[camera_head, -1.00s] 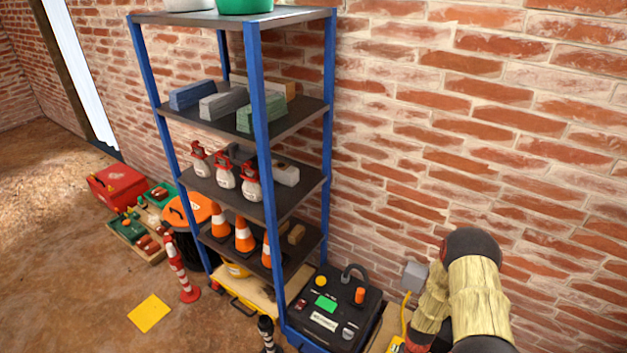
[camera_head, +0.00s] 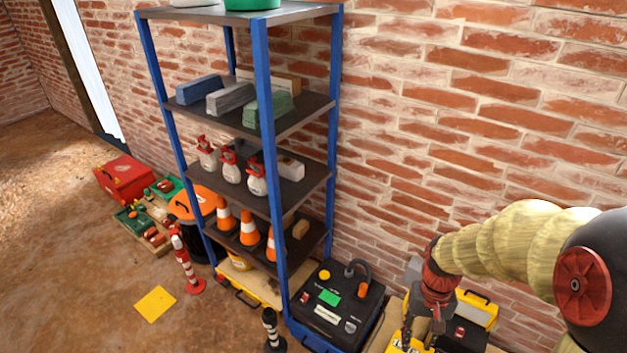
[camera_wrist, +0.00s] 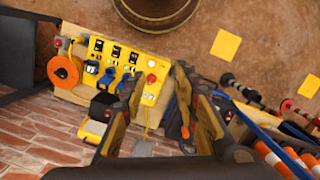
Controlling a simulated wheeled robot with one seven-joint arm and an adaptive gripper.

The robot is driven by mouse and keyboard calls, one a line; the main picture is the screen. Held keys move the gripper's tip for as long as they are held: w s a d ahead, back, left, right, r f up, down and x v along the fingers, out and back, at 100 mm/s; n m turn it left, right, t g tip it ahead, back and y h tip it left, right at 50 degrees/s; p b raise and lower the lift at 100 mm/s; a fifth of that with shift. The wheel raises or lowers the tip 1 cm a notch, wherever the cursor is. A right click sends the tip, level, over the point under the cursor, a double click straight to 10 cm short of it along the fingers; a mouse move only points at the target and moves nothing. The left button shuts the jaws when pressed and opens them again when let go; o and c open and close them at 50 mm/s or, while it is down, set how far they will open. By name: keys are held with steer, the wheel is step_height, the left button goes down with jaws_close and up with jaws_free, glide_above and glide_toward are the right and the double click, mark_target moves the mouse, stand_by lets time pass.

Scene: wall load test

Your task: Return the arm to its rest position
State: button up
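My arm, in cream ribbed sleeving, reaches in from the right edge of the head view. It bends down at a red and black wrist. My gripper (camera_head: 422,325) hangs pointing down in front of the brick wall, right of the black control box. In the wrist view my gripper (camera_wrist: 158,85) has its two dark fingers apart, with nothing held between them. A yellow switch panel (camera_wrist: 125,58) lies beyond the fingertips. Whether the fingers touch anything below cannot be told.
A blue-posted shelf (camera_head: 262,120) holds bricks, spray bottles and cones. A black control box (camera_head: 335,305) stands at its foot. A yellow-edged case (camera_head: 478,308) is beside my gripper. A barrel (camera_wrist: 155,12) and yellow sheet (camera_wrist: 226,45) show in the wrist view.

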steer(key=s+a+r+t, duration=0.2)
steer(key=r, duration=0.6)
steer(key=s+a+r+n+t+p, duration=0.1)
steer(key=s+a+r+t, duration=0.1)
steer(key=r, duration=0.6)
steer(key=s+a+r+n+t, duration=0.1)
steer(key=s+a+r+t, duration=0.1)
steer(key=r, duration=0.7)
steer(key=shift+s+t+p, duration=0.4)
steer(key=shift+s+t, duration=0.3)
steer(key=shift+s, duration=0.2)
